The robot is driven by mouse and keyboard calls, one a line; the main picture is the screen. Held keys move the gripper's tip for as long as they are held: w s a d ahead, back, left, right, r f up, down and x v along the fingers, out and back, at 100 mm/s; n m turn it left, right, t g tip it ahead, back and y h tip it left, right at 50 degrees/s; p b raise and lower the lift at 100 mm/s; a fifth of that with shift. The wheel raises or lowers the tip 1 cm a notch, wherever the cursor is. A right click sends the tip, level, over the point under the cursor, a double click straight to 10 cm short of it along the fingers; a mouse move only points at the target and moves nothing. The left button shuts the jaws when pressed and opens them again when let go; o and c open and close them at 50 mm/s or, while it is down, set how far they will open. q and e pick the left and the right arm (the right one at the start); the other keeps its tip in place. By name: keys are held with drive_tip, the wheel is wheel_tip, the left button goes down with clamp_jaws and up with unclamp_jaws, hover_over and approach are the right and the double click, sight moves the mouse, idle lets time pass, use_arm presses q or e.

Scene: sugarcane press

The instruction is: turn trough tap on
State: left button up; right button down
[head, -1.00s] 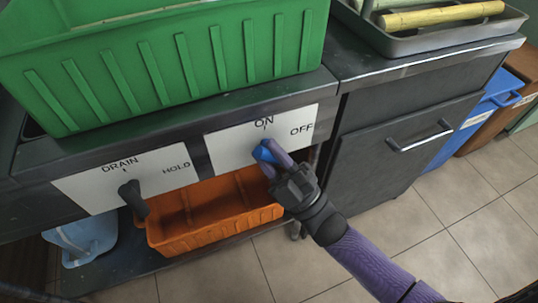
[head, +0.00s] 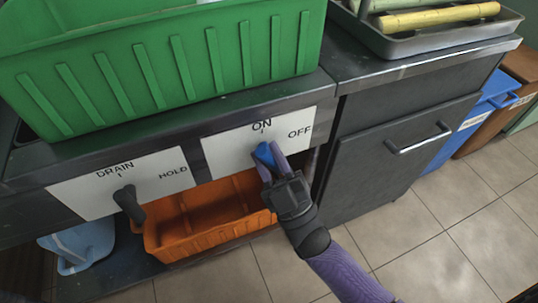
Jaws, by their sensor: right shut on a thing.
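The trough tap is a blue handle (head: 264,153) on the white ON/OFF plate (head: 228,151), on the front of the dark bench. The handle points up toward the ON mark, with a slight tilt to the left. My right gripper (head: 268,164) is shut on the blue handle from below, and its fingers hide the handle's lower part. My left gripper is not in view.
A black handle (head: 129,202) is on the DRAIN/HOLD plate (head: 85,188) to the left. An orange crate (head: 205,231) sits below the plates. A green crate (head: 160,75) stands on the bench above. A grey cabinet (head: 375,160) is to the right.

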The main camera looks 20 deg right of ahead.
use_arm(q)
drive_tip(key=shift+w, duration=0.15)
use_arm(e)
drive_tip(key=shift+c, duration=2.4)
unclamp_jaws()
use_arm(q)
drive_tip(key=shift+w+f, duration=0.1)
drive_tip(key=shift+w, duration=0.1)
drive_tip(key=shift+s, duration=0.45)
use_arm(e)
drive_tip(key=v, duration=1)
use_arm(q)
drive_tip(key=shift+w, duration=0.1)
